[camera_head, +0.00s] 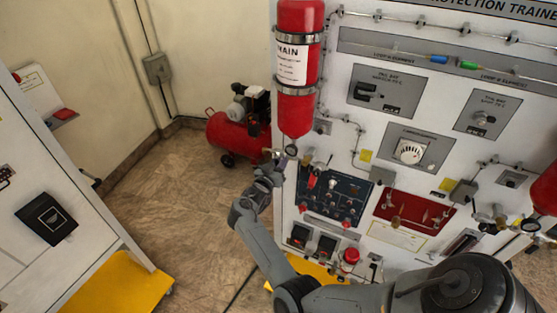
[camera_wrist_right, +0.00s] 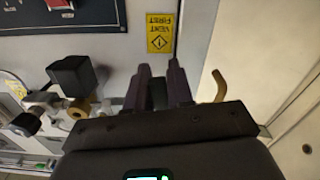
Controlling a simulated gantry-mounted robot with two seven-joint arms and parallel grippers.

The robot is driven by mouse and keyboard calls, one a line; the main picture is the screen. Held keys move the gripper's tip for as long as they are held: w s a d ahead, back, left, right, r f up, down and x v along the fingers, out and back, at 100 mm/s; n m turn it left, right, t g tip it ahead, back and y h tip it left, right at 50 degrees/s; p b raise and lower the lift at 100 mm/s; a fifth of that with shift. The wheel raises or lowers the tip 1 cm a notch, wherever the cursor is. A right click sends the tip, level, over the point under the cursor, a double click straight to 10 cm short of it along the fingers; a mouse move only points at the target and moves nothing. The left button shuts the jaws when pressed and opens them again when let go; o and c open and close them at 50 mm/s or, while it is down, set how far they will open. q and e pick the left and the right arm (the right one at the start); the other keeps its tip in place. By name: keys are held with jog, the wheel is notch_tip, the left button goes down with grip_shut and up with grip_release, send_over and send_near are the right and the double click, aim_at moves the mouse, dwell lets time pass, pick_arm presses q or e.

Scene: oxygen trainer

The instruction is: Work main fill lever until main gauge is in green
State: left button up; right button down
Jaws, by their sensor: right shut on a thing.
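The red MAIN cylinder (camera_head: 297,115) hangs upright at the left edge of the white trainer panel. A small round fitting (camera_head: 291,150), which looks like the main gauge, sits just under it; its face is too small to read. My right gripper (camera_head: 277,161) is at the panel's left edge, just below the cylinder. In the right wrist view its dark fingers (camera_wrist_right: 160,85) are close together. The curved brass main fill lever (camera_wrist_right: 219,86) shows beside them, partly behind the gripper body; the gripped part is hidden. My left gripper is not in view.
A brass valve fitting (camera_wrist_right: 80,108) and a black block (camera_wrist_right: 72,76) are left of the fingers. A yellow VENT FIRST label (camera_wrist_right: 160,33) is on the panel. A red compressor (camera_head: 232,137) stands on the floor behind. A white cabinet (camera_head: 85,215) is at the left.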

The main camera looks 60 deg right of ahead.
jog(key=n+p, duration=0.1)
jog(key=s+n+p, duration=0.1)
jog(key=n, duration=0.1)
jog(key=n+p, duration=0.1)
jog(key=shift+s+d+r+n, duration=0.1)
jog(key=shift+s+r+n, duration=0.1)
jog(key=shift+r+n, duration=0.15)
dwell(0.4)
jog(key=c, duration=1.1)
grip_release()
